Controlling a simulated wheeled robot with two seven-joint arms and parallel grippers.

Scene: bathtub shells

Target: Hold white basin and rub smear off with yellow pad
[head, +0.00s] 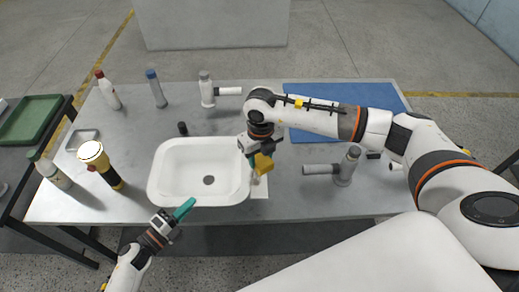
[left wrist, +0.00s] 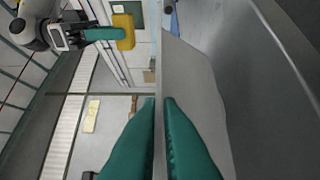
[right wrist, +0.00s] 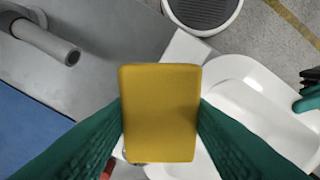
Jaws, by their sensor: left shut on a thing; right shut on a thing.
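The white basin (head: 170,180) lies on the grey table, left of centre, with a dark drain in its floor. My left gripper (head: 183,209) is shut on its near rim; in the left wrist view the basin wall (left wrist: 190,70) runs between the green fingers. My right gripper (head: 251,160) is shut on the yellow pad (head: 264,164) and holds it by the basin's right rim. The pad (right wrist: 160,112) fills the middle of the right wrist view, with the basin (right wrist: 265,110) behind it. I cannot tell whether the pad touches the rim. I cannot make out the smear.
Bottles with red (head: 109,92) and blue (head: 156,90) caps stand at the back. Grey pipe fittings stand at the back (head: 207,90) and right (head: 345,168). A blue mat (head: 350,95) covers the back right.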

